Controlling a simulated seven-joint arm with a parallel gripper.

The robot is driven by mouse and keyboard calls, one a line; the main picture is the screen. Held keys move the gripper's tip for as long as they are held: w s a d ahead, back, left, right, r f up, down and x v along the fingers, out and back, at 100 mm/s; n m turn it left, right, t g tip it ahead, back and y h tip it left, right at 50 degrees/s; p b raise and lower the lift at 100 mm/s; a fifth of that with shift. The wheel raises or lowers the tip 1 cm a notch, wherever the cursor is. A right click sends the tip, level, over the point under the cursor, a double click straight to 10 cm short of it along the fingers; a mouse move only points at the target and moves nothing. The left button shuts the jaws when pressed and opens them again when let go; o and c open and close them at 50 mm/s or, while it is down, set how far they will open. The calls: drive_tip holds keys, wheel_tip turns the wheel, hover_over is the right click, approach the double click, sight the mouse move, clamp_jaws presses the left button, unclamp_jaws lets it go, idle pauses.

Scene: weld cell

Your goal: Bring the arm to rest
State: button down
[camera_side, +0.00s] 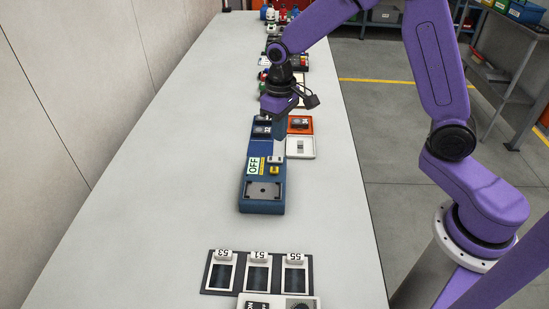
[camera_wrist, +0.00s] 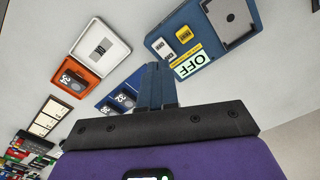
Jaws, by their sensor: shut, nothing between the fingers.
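My purple arm reaches over the white table, and my gripper (camera_side: 279,146) hangs low over the long blue device. In the wrist view the fingers (camera_wrist: 156,86) are together with nothing between them. The blue device (camera_side: 263,207) lies below, with a label reading OFF (camera_wrist: 195,62), small yellow and white parts, and a grey recessed plate (camera_side: 263,191) at its near end. The fingers cover part of it, and I cannot tell whether they touch it.
Right of the device sit an orange tray (camera_side: 303,119) and a white tray (camera_side: 302,152). A dark rack (camera_side: 216,284) with three numbered slots lies at the front. Several small items (camera_side: 282,27) crowd the far end. The table's left side is clear.

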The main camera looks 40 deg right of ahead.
drive_tip(key=shift+s+r, duration=0.1)
drive_tip(key=s+d+r+n, duration=0.2)
drive_tip(key=s+r+n, duration=0.1)
drive_tip(key=s, duration=1.1)
drive_tip(key=s+d+r+n, duration=0.1)
drive_tip(key=s+r+n, duration=0.2)
drive_tip(key=s, duration=1.2)
drive_tip(key=n, duration=0.3)
drive_tip(key=shift+s+d+n, duration=0.3)
drive_tip(key=shift+d, duration=0.05)
drive_tip(key=shift+r, duration=0.1)
drive_tip(key=w+a+n, duration=0.2)
drive_tip(key=w+n, duration=0.5)
drive_tip(key=w, duration=0.8)
drive_tip(key=w+a+r+n, duration=0.1)
drive_tip(key=w+a+n, duration=0.2)
drive_tip(key=w+n, duration=0.4)
drive_tip(key=w, duration=0.9)
drive_tip(key=shift+w+a, duration=0.2)
drive_tip(key=shift+w, duration=0.1)
